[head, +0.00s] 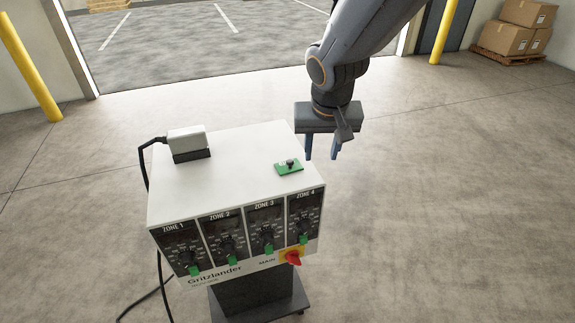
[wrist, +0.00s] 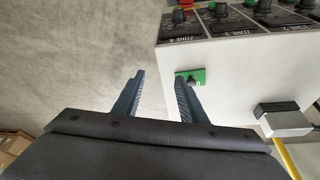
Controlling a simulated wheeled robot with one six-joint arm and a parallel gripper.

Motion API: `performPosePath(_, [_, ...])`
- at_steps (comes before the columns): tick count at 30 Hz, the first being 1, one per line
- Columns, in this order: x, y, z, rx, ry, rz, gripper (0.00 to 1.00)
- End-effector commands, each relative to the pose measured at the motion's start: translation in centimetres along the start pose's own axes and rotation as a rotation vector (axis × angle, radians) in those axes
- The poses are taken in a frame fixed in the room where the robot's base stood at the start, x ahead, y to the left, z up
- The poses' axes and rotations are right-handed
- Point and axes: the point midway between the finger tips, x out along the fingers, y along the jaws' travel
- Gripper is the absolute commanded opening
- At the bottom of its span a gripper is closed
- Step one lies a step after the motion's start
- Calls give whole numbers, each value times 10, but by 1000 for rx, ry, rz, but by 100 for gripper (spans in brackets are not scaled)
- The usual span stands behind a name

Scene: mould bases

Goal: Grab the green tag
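The green tag (head: 289,167) lies flat on the white top of the control box (head: 235,150), near its right edge, with a small dark knob on it. In the wrist view the green tag (wrist: 192,77) shows just beyond the tip of one finger, which hides part of it. My gripper (head: 321,158) is above and to the right of the tag, by the box's right edge. In the wrist view my gripper (wrist: 160,76) has its two fingers spread apart with nothing between them.
A grey connector (head: 187,140) with a black cable stands on the box's back left. The front panel has several knobs with green marks and a red main switch (head: 293,258). Yellow posts and cardboard boxes (head: 525,27) stand far back. Floor around the box is clear.

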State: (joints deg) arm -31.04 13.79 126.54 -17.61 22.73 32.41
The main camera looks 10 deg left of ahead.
Motion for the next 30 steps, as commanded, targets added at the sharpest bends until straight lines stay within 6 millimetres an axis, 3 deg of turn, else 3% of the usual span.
performPosePath(1, [-1,-25,-7,-23,17,-12,38])
performPosePath(3, [-3,-48,-15,-36,37,-25,38])
performPosePath(8, [-3,-74,-22,-47,59,-40,38])
performPosePath(20, [28,-74,-24,-46,59,-40,38])
performPosePath(30, [68,-72,-25,-47,60,-40,38])
